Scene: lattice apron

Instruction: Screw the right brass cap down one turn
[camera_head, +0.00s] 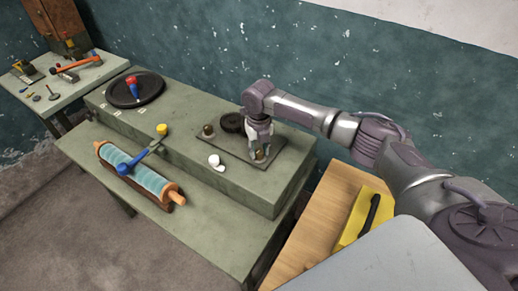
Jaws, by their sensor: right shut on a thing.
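The right brass cap (260,154) is small and sits on a dark plate (228,145) on the raised green bench top. My right gripper (261,150) points down over it, shut on the cap and hiding most of it. A second brass-coloured cap (208,130) stands upright at the plate's left end, apart from the gripper. The threads under the right cap cannot be seen. My left gripper is not in view.
A black round part (232,123) lies behind the gripper. A white piece (216,162) sits in front of the plate. A blue roller (134,168) lies on the lower bench ledge. A black disc (135,90) is at the back left. A yellow case (362,222) lies on the wooden table at right.

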